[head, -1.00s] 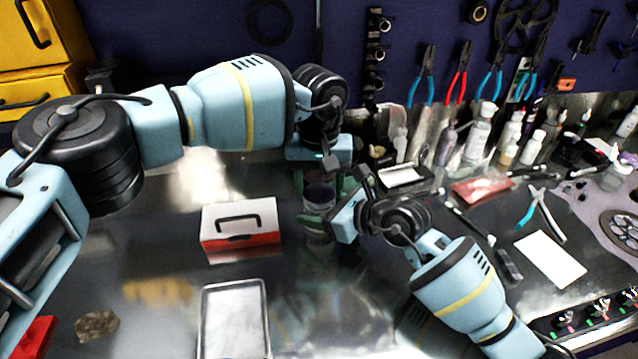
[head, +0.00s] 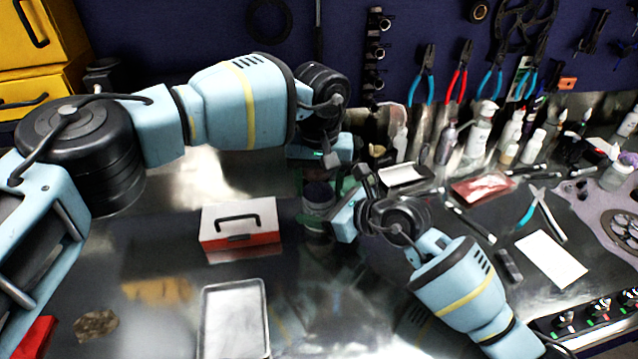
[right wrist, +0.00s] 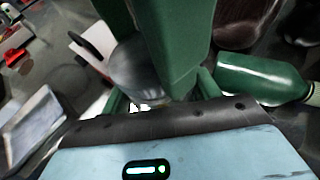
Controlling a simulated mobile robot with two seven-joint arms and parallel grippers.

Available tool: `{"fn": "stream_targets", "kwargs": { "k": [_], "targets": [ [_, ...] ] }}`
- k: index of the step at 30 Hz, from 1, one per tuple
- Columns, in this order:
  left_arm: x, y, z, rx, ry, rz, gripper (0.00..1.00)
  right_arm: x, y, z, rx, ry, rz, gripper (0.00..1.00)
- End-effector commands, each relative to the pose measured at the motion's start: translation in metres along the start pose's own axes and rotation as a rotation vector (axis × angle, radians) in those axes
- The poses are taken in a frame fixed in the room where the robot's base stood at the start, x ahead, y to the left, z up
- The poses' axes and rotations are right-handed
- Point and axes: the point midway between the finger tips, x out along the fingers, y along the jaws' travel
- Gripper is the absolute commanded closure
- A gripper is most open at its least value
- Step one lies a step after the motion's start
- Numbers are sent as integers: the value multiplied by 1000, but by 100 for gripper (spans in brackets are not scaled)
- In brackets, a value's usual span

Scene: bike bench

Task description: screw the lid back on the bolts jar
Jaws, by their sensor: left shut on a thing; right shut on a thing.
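The bolts jar (head: 317,214) is a small grey cylinder standing on the bench at the middle of the head view. Its dark lid (head: 318,193) is at the top of it; I cannot tell whether it is threaded on. My left gripper (head: 322,182) comes down from above and is shut on the lid, its green fingers partly hidden. My right gripper (head: 330,213) reaches in from the right, low down, and is shut on the jar. In the right wrist view a grey rounded part of the jar (right wrist: 138,68) shows beside large green fingers, which hide much of it.
A red and white toolbox (head: 240,228) stands left of the jar, with a metal tray (head: 234,320) in front. Several bottles (head: 478,135) stand at the back right. A green bottle (right wrist: 262,80) shows close by in the right wrist view.

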Motion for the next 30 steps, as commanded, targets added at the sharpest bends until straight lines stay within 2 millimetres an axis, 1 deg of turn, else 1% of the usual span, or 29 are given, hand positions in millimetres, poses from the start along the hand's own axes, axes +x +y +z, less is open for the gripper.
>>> {"fn": "stream_targets", "kwargs": {
  "k": [1,17,30],
  "targets": [
    [-2,6,3,9,-3,6,64,2,3,0,-9,4,5,80],
    [-10,9,4,10,8,19,64,2,3,-2,-4,6,6,80],
    [-12,9,3,9,11,24,65,2,3,-3,1,7,6,80]
  ]
}}
